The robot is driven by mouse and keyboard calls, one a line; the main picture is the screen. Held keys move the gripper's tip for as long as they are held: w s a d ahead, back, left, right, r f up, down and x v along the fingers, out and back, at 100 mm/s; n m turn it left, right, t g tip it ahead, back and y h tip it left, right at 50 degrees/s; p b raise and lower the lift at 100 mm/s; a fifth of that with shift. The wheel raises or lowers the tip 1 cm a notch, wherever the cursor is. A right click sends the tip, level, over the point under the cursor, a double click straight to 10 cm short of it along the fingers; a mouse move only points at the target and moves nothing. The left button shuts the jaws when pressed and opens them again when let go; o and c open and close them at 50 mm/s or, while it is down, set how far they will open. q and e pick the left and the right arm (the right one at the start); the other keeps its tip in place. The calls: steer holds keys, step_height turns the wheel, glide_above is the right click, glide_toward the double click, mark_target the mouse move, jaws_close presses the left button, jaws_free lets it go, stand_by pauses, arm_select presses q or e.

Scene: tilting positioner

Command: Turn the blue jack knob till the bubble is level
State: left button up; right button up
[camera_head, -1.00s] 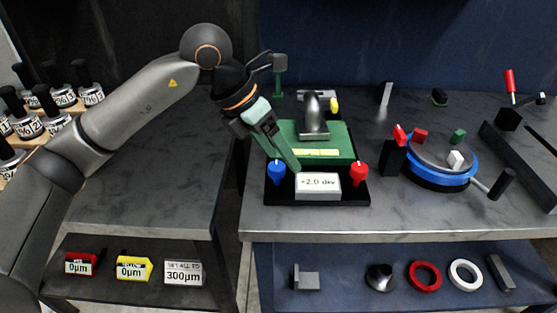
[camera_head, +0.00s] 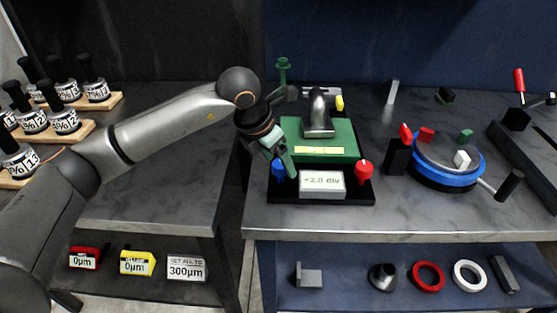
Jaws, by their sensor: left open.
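The blue jack knob (camera_head: 278,171) stands at the front left of the black base of the tilting positioner. My left gripper (camera_head: 288,172) is open, its green fingers pointing down close beside the knob and partly over it. I cannot tell whether they touch it. The positioner's green plate (camera_head: 340,137) carries a yellow-green level vial (camera_head: 319,150) at its front. The bubble is too small to make out. A white display (camera_head: 322,183) at the front reads +2.0 div. A red knob (camera_head: 364,171) stands at the front right. My right gripper is not in view.
A blue-rimmed round turntable (camera_head: 446,174) with small coloured blocks stands to the right. A yellow knob (camera_head: 339,103) is behind the plate. The bench front (camera_head: 400,220) is clear.

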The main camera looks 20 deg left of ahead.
arm_select(q)
steer(key=shift+w+f, duration=0.1)
steer(key=shift+f, duration=0.2)
steer(key=shift+d, duration=0.1)
jaws_close()
stand_by(0.4)
